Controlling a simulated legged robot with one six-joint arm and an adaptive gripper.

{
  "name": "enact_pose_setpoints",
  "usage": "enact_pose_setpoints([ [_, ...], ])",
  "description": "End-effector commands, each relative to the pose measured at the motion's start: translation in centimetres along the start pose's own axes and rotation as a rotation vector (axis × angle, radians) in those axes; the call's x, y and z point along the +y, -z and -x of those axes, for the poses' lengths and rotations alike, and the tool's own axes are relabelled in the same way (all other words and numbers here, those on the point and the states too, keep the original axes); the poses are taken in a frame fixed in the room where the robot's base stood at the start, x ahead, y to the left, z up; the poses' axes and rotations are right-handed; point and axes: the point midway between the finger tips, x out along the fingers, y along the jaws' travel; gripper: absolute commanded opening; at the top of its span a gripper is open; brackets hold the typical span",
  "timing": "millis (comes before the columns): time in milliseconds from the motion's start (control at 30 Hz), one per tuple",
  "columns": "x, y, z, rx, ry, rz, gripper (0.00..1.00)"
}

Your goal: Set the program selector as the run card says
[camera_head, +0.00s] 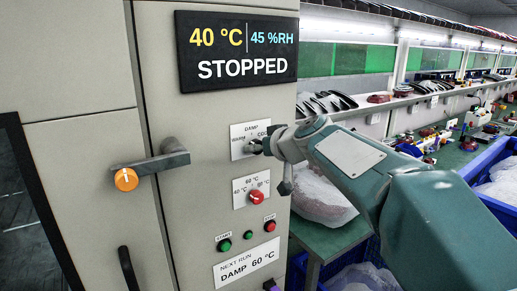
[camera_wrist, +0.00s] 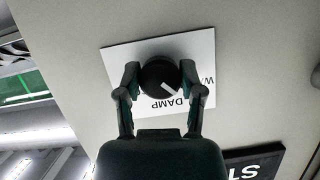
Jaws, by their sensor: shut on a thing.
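The program selector, a black knob (camera_wrist: 158,77) with a white mark, sits on a white plate (camera_wrist: 112,62) lettered WARM, DAMP and a partly hidden third word. In the wrist view, which is upside down, the mark lies lower right of the knob's middle, on the side between DAMP and WARM; its exact setting is unclear. My gripper (camera_wrist: 158,82) is shut on the knob, a finger on each side. In the head view my gripper (camera_head: 268,146) covers most of the knob on the plate (camera_head: 238,140). The run card (camera_head: 246,263) reads NEXT RUN DAMP 60 °C.
A display (camera_head: 238,48) reads 40 °C, 45 %RH, STOPPED. Below the selector are a red temperature knob (camera_head: 257,197), a green start button (camera_head: 224,245) and a red button (camera_head: 270,226). A door handle (camera_head: 160,163) juts out at left. A green bench (camera_head: 335,240) stands at right.

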Motion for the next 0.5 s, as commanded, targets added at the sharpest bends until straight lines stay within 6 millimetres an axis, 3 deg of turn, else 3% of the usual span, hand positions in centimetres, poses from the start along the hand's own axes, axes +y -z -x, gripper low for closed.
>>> enact_pose_setpoints([
  [500,0.22,0.09,-0.05,0.004,0.176,-0.436,0.03],
])
